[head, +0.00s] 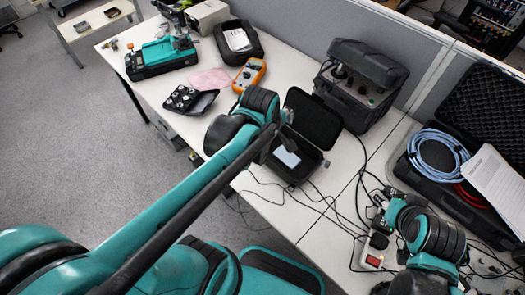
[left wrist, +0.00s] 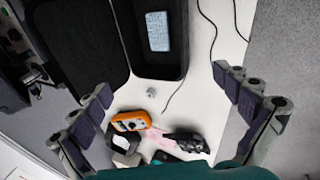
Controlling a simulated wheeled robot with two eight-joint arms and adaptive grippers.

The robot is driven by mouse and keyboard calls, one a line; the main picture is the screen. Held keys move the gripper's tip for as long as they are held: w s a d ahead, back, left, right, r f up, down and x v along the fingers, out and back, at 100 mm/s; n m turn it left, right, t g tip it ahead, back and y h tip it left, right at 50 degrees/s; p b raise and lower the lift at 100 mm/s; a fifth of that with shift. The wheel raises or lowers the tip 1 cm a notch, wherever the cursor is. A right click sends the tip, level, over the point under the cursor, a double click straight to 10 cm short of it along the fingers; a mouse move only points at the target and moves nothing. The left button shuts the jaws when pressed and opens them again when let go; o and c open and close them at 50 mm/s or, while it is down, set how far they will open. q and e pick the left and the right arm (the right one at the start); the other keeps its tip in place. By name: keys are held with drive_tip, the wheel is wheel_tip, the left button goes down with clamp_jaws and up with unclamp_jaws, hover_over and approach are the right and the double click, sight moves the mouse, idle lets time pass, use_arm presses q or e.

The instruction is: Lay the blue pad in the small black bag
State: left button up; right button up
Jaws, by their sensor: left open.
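The small black bag (head: 318,122) stands open near the table's front edge, its lid raised. The light blue pad (head: 287,156) lies flat inside it, apart from the walls as far as I can see. In the left wrist view the pad (left wrist: 157,31) shows at the top, in the bag's dark base, with the lid (left wrist: 78,45) to its left. My left gripper (left wrist: 163,82) is open, with nothing between its spread fingers. In the head view my own wrist largely hides it, beside the bag. My right gripper (head: 378,212) is at the right, over cables; its jaw opening is unclear.
A small grey block (left wrist: 150,92) sits by the bag. An orange meter (head: 250,74), pink cloth (head: 210,79) and black socket case (head: 190,100) lie left of it. A large black instrument case (head: 358,85) stands behind; loose cables run to the right.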

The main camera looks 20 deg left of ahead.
use_arm(q)
drive_tip(key=s+a+r+m+t, duration=0.1)
drive_tip(key=s+m, duration=0.6)
drive_tip(key=m, duration=0.8)
drive_tip(key=shift+s+r+t, duration=0.25)
drive_tip(key=shift+r+t, duration=0.2)
drive_tip(key=shift+t, duration=0.45)
